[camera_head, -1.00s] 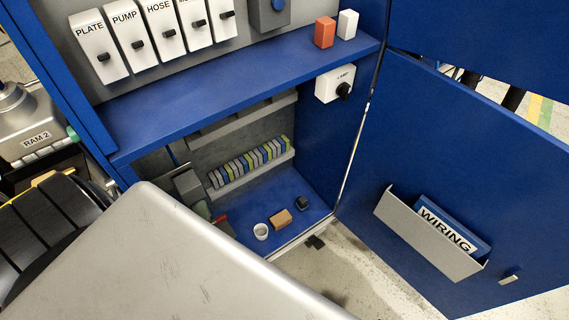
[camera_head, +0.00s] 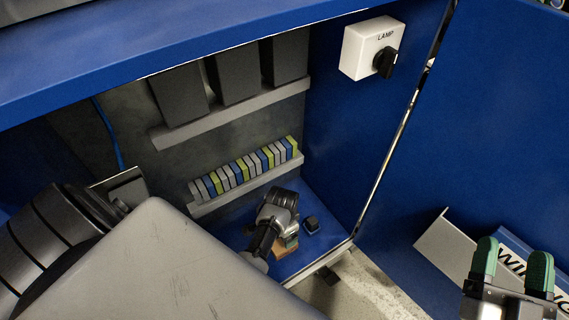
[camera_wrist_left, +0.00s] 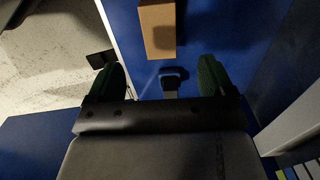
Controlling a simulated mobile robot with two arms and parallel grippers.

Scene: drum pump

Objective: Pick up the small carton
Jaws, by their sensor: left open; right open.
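The small tan carton (camera_head: 285,252) lies on the blue cabinet floor, partly hidden behind my left gripper (camera_head: 290,241). In the left wrist view the carton (camera_wrist_left: 157,30) is ahead of the fingertips, roughly centred between them, and I see no contact. My left gripper (camera_wrist_left: 160,78) is open with its green fingers apart and nothing between them. My right gripper (camera_head: 512,264) is open and empty, in front of the cabinet door at the lower right.
A small dark object (camera_head: 311,224) stands on the floor right of the carton. A row of coloured terminal blocks (camera_head: 245,168) runs along the back wall. A white LAMP switch (camera_head: 370,48) is on the side wall. The blue shelf (camera_head: 180,40) overhangs the compartment.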

